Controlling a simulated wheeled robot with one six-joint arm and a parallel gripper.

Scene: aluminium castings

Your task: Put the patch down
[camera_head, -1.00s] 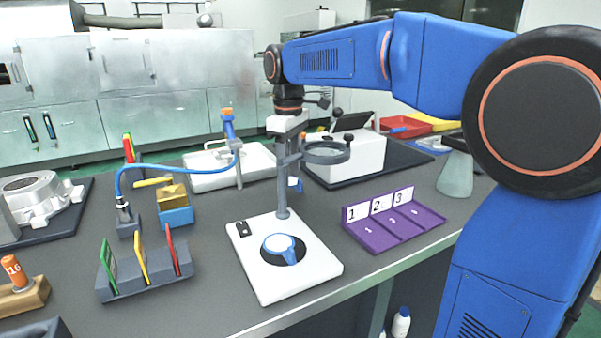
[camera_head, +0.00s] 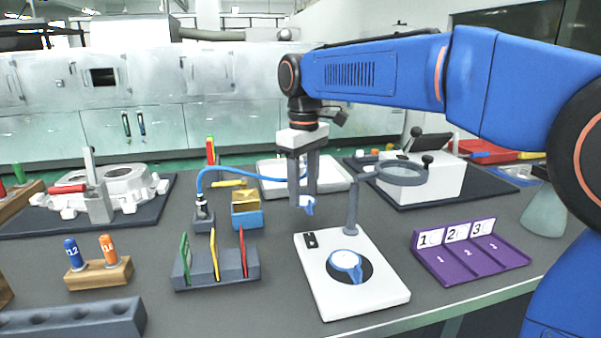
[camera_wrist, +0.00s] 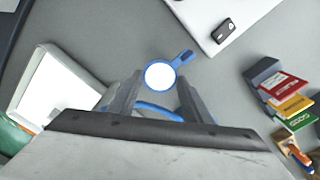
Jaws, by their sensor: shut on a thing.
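My gripper (camera_head: 305,200) is shut on the patch (camera_head: 308,207), a small blue-rimmed white disc with a blue tab. I hold it above the grey bench, behind and left of the white stand (camera_head: 385,298). In the wrist view my gripper (camera_wrist: 158,85) has the patch (camera_wrist: 159,76) between its fingertips, white face to the camera and tab toward the upper right. Bare bench shows around it. A similar blue-and-white disc (camera_head: 346,261) lies on the stand's black circle.
A ring magnifier (camera_head: 401,172) on the stand's post is right of my gripper. A blue hose (camera_head: 240,172) arches close to its left. A card rack (camera_head: 217,272) stands front left, a purple numbered tray (camera_head: 470,264) right, a white tray (camera_head: 335,182) behind.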

